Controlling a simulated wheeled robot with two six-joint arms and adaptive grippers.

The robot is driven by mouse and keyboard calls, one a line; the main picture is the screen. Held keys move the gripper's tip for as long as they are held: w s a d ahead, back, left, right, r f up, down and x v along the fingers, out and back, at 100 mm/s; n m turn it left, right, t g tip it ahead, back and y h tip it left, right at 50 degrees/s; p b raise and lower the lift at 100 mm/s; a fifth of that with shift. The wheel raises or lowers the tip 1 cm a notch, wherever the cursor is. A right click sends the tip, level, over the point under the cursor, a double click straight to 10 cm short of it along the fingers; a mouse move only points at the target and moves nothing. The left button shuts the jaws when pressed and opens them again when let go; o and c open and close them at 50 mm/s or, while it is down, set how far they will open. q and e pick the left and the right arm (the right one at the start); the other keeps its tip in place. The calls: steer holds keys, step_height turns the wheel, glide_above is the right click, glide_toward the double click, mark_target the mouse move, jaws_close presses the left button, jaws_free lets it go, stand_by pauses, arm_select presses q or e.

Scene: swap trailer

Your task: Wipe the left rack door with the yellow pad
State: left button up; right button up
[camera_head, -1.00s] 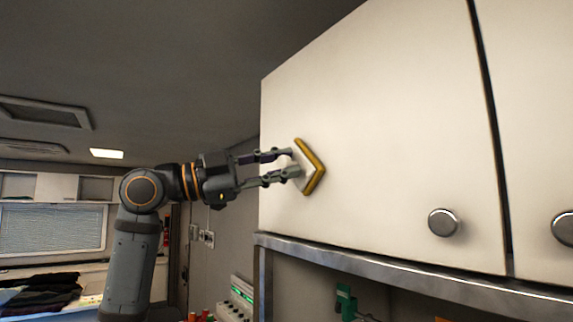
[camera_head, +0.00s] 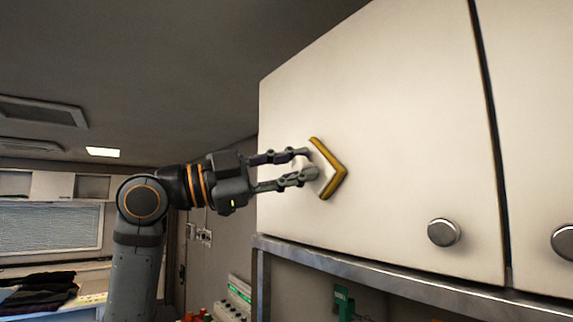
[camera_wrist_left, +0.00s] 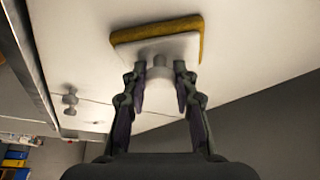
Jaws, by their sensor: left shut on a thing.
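The yellow pad (camera_head: 333,172) has a white backing and a pale grip. It is at the left part of the white left rack door (camera_head: 400,130), its yellow face toward the door and seemingly touching it. My left gripper (camera_head: 308,164) is shut on the pad's pale grip. In the left wrist view the pad (camera_wrist_left: 158,36) is beyond the fingers, and the left gripper (camera_wrist_left: 160,75) closes on the grip from both sides. The door is closed, with a round metal knob (camera_head: 443,232) at its lower right. My right gripper is not in view.
A second white door (camera_head: 535,110) with its own knob (camera_head: 566,237) is to the right, past a dark gap. A metal frame edge (camera_head: 390,268) runs below the doors, over an open shelf space with a green item (camera_head: 343,302). Dark folded cloth (camera_head: 38,294) lies at the far left.

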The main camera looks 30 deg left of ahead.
arm_select(q)
steer(key=shift+s+d, duration=0.25)
steer(key=shift+d, duration=0.35)
steer(key=shift+s+d, duration=0.2)
steer(key=shift+d, duration=0.35)
steer(key=shift+s+d+r+p, duration=0.1)
steer(key=shift+s+d+p, duration=0.15)
steer(key=shift+d+p, duration=0.4)
steer(key=shift+s+d, duration=0.25)
steer(key=shift+d, duration=0.25)
steer(key=shift+s+d, duration=0.2)
steer(key=shift+d, duration=0.3)
steer(key=shift+a, duration=0.1)
steer(key=shift+w+a+b, duration=0.25)
steer(key=shift+a+b, duration=0.05)
steer(key=shift+a, duration=0.2)
steer(key=shift+w+a+b, duration=0.25)
steer(key=shift+a+b, duration=0.05)
steer(key=shift+a, duration=0.2)
steer(key=shift+w+a, duration=0.25)
steer(key=shift+a, duration=0.45)
